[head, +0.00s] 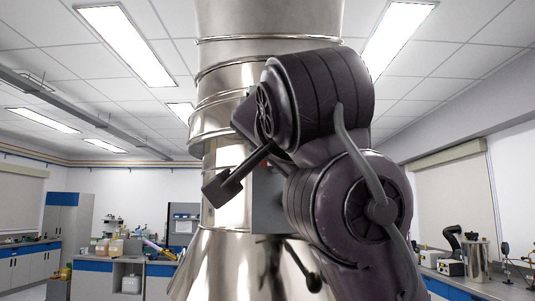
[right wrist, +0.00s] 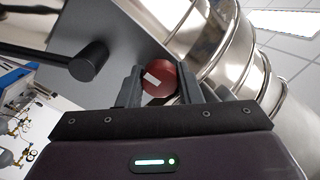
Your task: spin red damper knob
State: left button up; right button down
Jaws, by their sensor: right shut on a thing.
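The red damper knob (right wrist: 160,80), round with a white mark on its face, sits on a grey panel (right wrist: 140,30) at the steel chamber (head: 225,130). In the right wrist view my right gripper (right wrist: 160,86) has one finger on each side of the knob and is shut on it. In the head view my right arm covers the gripper and nearly all of the knob. My left gripper is in neither view.
A black handle (right wrist: 88,62) sticks out from the panel close beside my right gripper; it also shows in the head view (head: 222,188). Lab benches with equipment stand at the far left (head: 95,265) and right (head: 480,287).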

jog(key=shift+n, duration=1.1)
jog(key=n+p, duration=0.1)
jog(key=n, duration=0.4)
jog(key=shift+n, duration=0.4)
jog(key=c, duration=1.3)
grip_release()
jog(key=shift+f, duration=0.1)
jog(key=o, duration=0.6)
jog(key=s+b, duration=0.2)
jog(key=s, duration=0.4)
jog(key=shift+d, duration=0.45)
